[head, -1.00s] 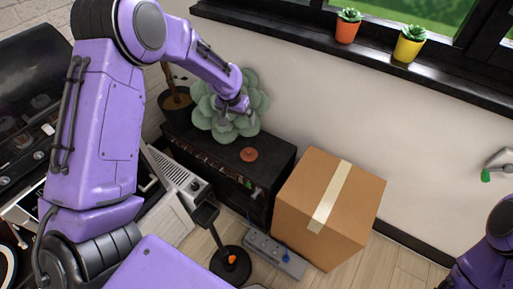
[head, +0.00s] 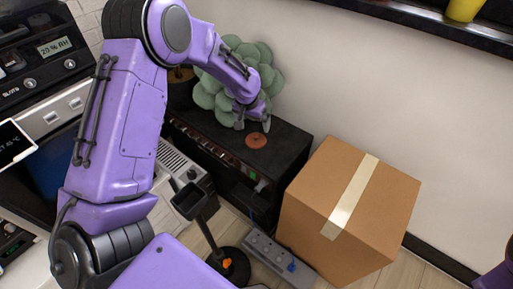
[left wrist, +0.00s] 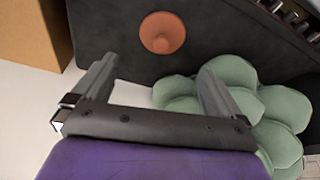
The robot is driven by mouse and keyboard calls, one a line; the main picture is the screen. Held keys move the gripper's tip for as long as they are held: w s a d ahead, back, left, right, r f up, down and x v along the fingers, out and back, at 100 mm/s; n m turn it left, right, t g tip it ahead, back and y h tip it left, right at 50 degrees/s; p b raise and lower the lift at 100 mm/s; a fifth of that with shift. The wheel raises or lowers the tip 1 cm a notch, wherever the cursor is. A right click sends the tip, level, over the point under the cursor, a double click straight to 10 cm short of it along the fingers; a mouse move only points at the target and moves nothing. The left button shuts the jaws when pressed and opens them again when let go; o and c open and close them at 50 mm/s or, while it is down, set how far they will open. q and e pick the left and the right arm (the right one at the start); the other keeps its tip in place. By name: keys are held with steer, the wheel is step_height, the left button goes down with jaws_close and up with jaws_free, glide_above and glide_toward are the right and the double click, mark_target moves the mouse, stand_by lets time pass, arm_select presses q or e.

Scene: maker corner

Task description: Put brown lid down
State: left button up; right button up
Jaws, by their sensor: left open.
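The brown lid (head: 256,140) is a small round disc with a knob. It lies flat on top of the black cabinet (head: 285,147), near the green plant. In the left wrist view the lid (left wrist: 162,33) lies beyond the fingertips, with bare black surface around it. My left gripper (head: 252,122) is just behind and left of the lid, beside the plant. Its two fingers (left wrist: 158,80) are spread apart with nothing between them.
The green leafy plant (head: 210,92) is close to my left gripper and one finger overlaps it in the left wrist view (left wrist: 235,72). A taped cardboard box (head: 310,190) stands right of the cabinet. A grey power strip (head: 277,255) lies on the floor.

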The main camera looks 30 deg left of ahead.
mark_target(256, 135)
arm_select(q)
steer(key=b+x, duration=0.1)
steer(key=x, duration=0.9)
steer(key=shift+w+a+f, duration=0.2)
steer(key=shift+f, duration=0.05)
steer(key=shift+r, duration=0.1)
steer(key=shift+c, duration=0.3)
steer(key=c, duration=0.7)
